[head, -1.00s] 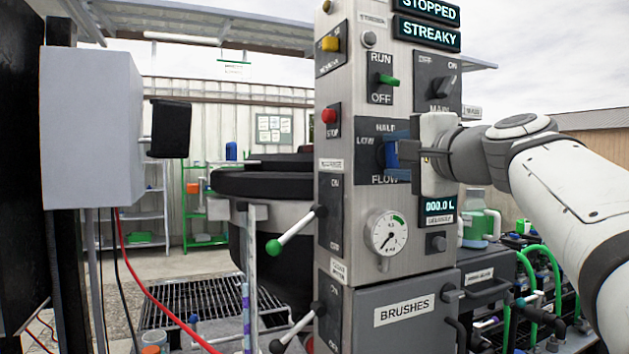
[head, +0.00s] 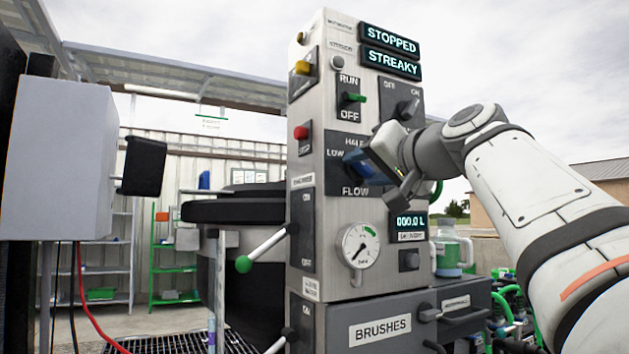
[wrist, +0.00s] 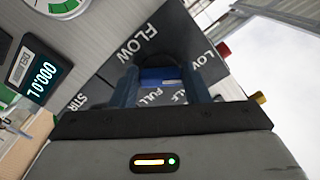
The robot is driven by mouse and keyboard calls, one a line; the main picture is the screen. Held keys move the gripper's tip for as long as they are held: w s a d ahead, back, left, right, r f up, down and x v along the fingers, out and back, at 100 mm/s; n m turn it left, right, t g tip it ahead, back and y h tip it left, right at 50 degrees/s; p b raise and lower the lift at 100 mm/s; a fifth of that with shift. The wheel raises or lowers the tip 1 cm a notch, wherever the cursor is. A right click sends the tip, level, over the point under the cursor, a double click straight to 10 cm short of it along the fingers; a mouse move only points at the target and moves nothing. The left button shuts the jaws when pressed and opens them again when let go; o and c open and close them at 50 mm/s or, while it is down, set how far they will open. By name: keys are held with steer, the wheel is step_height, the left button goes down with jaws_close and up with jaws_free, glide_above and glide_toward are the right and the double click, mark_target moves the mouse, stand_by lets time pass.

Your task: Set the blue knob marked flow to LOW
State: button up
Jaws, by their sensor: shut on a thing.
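The blue knob (wrist: 160,75) sits on the dark flow plate (head: 341,146) on the front of the steel column. My gripper (wrist: 160,84) is shut on the knob, with a finger on each side of it in the wrist view. In the head view my gripper (head: 362,163) comes in from the right and is rolled at a slant. It hides most of the knob and the plate's right part. The words HALF, LOW and FLOW show on the plate; FULL shows in the wrist view. I cannot tell which mark the knob points to.
Above are a green RUN/OFF switch (head: 355,97), a grey rotary switch (head: 407,109) and displays reading STOPPED (head: 390,39) and STREAKY (head: 391,62). A red stop button (head: 301,132) is left of the plate. A gauge (head: 360,245) and green-tipped lever (head: 262,254) are below.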

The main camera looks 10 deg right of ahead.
steer(key=shift+f+n+b, duration=0.15)
steer(key=shift+n+b, duration=0.2)
steer(key=shift+n, duration=0.25)
steer(key=o, duration=1)
steer(key=v, duration=0.7)
steer(key=shift+s+d, duration=0.15)
steer(key=shift+s, duration=0.2)
